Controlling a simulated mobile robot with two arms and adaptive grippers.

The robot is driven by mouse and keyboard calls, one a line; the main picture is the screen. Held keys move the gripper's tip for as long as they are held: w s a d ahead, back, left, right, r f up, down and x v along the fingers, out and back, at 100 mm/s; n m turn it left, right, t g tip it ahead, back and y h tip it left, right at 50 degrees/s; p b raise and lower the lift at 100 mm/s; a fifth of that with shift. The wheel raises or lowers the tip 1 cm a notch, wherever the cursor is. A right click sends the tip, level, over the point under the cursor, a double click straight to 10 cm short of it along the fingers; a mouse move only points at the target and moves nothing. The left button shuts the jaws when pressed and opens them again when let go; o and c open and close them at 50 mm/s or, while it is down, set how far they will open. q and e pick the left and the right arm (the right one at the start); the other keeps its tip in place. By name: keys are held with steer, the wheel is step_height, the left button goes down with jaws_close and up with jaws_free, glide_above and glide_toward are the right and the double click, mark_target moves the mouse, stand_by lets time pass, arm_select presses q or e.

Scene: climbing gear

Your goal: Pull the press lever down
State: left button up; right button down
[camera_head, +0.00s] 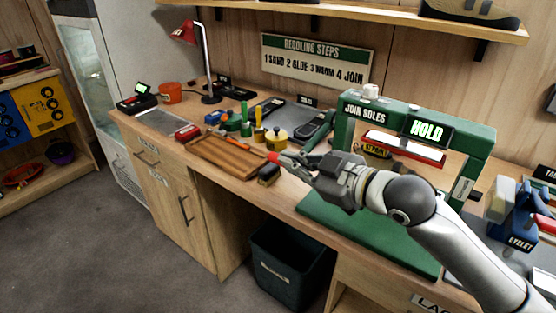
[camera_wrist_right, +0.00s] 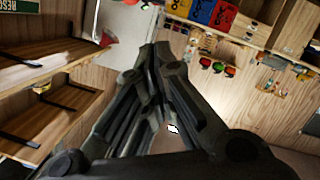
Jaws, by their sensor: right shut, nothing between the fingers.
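The green press (camera_head: 471,143) stands at the right of the bench, with a "JOIN SOLES" label and a lit display (camera_head: 427,131) reading "HOLD". A red and white plate (camera_head: 403,147) hangs under its crossbar. A red-tipped bar (camera_head: 277,158), which looks like the press lever, pokes out to the left of my right gripper (camera_head: 318,174). The gripper hides much of that bar, and I cannot tell whether they touch. My right gripper is shut and empty, its dark fingers together in the wrist view (camera_wrist_right: 158,52). My left gripper is not in view.
A wooden tray (camera_head: 228,157), a yellow pot (camera_head: 277,137) and a dark brush (camera_head: 269,174) lie left of my right gripper. A green mat (camera_head: 375,235) lies below my arm. A blue eyelet tool (camera_head: 517,215) stands at the right. A dark bin (camera_head: 288,265) is under the bench.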

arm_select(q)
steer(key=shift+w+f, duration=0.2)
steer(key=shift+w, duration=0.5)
arm_select(e)
steer(key=v, duration=0.3)
steer(key=shift+s+d+r, duration=0.1)
steer(key=shift+s, duration=0.3)
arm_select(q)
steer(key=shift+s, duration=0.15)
